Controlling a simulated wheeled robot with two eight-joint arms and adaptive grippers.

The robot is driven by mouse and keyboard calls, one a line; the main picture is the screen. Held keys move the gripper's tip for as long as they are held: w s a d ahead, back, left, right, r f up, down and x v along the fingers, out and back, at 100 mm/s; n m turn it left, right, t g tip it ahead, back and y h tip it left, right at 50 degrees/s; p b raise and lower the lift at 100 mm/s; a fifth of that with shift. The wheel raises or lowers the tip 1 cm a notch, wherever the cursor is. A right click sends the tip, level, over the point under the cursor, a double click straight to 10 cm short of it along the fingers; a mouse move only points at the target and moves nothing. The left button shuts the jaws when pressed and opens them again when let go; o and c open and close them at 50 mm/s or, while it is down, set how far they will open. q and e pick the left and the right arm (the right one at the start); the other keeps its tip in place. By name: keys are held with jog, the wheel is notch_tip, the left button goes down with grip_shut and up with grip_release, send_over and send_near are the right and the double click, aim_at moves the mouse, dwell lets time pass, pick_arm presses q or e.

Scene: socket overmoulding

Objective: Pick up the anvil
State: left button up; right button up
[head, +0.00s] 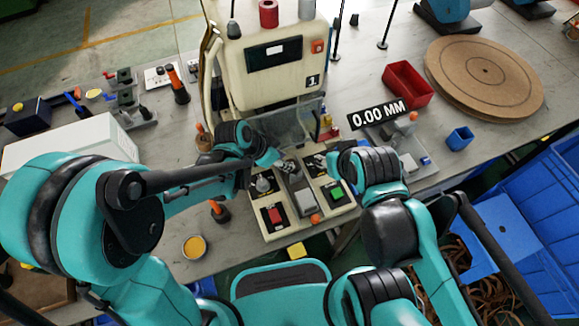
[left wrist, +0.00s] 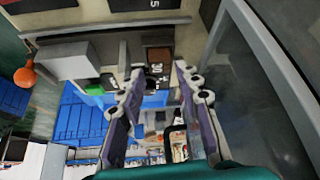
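A cream press machine (head: 270,60) stands at the back centre, with a control base (head: 282,222) in front of it. A grey metal block (head: 304,201) sits in the middle of this base and also shows in the left wrist view (left wrist: 65,62). I cannot tell for sure which part is the anvil. My left gripper (head: 270,158) is over the back of the base, by the clear guard. In the left wrist view its fingers (left wrist: 160,72) are apart with nothing clearly held between them. My right gripper (head: 337,160) is right of the base, mostly hidden by its own wrist.
The clear guard (head: 287,126) stands close beside my left gripper. A red button (head: 274,214) and a green button (head: 337,193) flank the block. A red bin (head: 407,84), a round wooden board (head: 484,77) and a blue cup (head: 459,138) stand to the right.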

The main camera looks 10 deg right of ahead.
pick_arm(q)
jog(key=b+x, duration=0.1)
jog(key=x, duration=0.2)
jog(key=shift+w+d+f, duration=0.1)
jog(key=shift+f, duration=0.15)
jog(key=shift+r, duration=0.1)
grip_shut()
jog(key=shift+r, duration=0.1)
